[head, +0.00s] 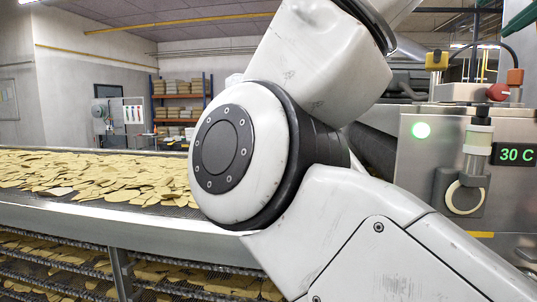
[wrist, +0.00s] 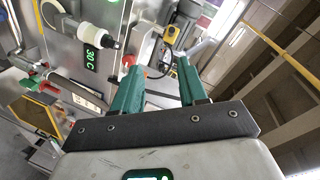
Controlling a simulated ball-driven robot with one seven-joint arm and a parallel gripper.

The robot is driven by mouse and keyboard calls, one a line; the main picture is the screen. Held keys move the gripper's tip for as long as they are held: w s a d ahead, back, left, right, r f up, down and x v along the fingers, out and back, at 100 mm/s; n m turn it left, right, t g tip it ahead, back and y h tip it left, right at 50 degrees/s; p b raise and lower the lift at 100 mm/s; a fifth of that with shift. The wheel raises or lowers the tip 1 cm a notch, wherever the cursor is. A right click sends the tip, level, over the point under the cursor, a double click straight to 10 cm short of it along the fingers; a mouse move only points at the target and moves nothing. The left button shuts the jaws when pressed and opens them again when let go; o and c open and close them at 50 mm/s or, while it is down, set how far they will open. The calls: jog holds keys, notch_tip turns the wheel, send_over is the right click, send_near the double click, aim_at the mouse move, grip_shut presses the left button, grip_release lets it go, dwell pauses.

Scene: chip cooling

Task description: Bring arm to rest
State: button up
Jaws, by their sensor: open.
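My gripper (wrist: 158,88) shows in the wrist view with its two green fingers apart. It is open and nothing is between the fingers. Beyond it, the steel machine panel fills the left part of that view, tilted. My white arm fills the middle and right of the head view, bent at a large round joint. My gripper is outside the head view.
A conveyor (head: 120,212) with many flat chips (head: 110,178) runs along the left. A steel control box (head: 415,158) with a green light (head: 421,130), a red knob (head: 498,92) and a "30 C" display (head: 515,155) stands at right. Shelves (head: 181,104) stand far back.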

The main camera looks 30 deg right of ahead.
jog(key=w+a+f+n+y, duration=0.1)
jog(key=w+a+f+n, duration=0.2)
jog(key=w+f+n, duration=0.85)
jog(key=w+a+f+n+g+y, duration=0.15)
jog(key=w+f, duration=0.35)
jog(key=f, duration=0.9)
jog(key=w+a+f+y, duration=0.2)
jog(key=w+f, duration=0.2)
jog(key=f, duration=1)
jog(key=s+a+f+n+g+y, duration=0.1)
jog(key=s+a+f+n, duration=0.15)
jog(key=f, duration=0.65)
jog(key=s+a+f+n+g+y, duration=0.1)
jog(key=s+f, duration=0.3)
jog(key=f, duration=0.4)
jog(key=s+a+f+n+g+y, duration=0.1)
jog(key=s+f+g+y, duration=0.15)
jog(key=f, duration=0.65)
jog(key=s+a+f+n+g+y, duration=0.1)
jog(key=s+a+f, duration=0.2)
jog(key=s+f, duration=0.4)
jog(key=s+a+f+n+g+y, duration=0.1)
jog(key=s+a+f+g, duration=0.1)
jog(key=s+f, duration=0.5)
jog(key=s+a, duration=0.1)
jog(key=s, duration=0.5)
jog(key=shift+a+g, duration=0.2)
jog(key=shift+g, duration=0.1)
